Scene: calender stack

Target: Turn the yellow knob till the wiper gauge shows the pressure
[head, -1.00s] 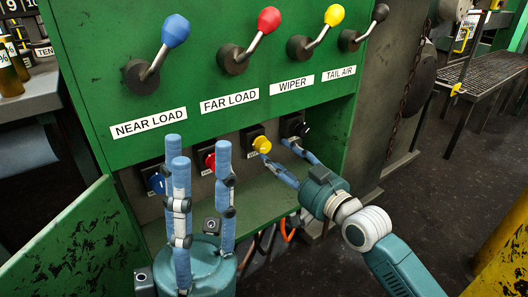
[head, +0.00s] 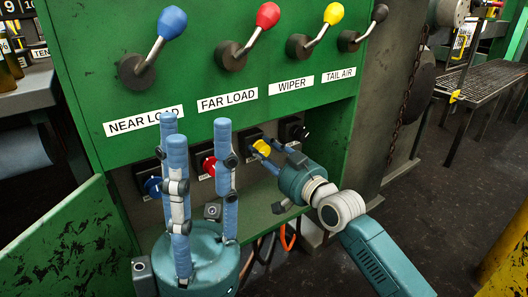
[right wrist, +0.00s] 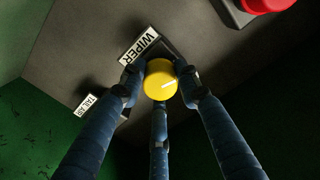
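The yellow knob (head: 261,147) sits on a dark square plate in the recess under the WIPER lever. In the right wrist view the yellow knob (right wrist: 161,80) fills the middle and bears a white line. My right gripper (head: 264,151) is at the knob, and its three blue fingers (right wrist: 160,84) stand around it with tips at or against its edge. Whether they grip it cannot be told. My left gripper (head: 196,122) is open and empty in front of the recess, fingers pointing up and spread apart. No wiper gauge is visible.
The recess also holds a blue knob (head: 153,186), a red knob (head: 209,165) and a black knob (head: 300,132). Above are several levers, including the yellow-tipped one (head: 333,14). A green door (head: 70,245) stands open at left. Hoses (head: 287,236) hang below.

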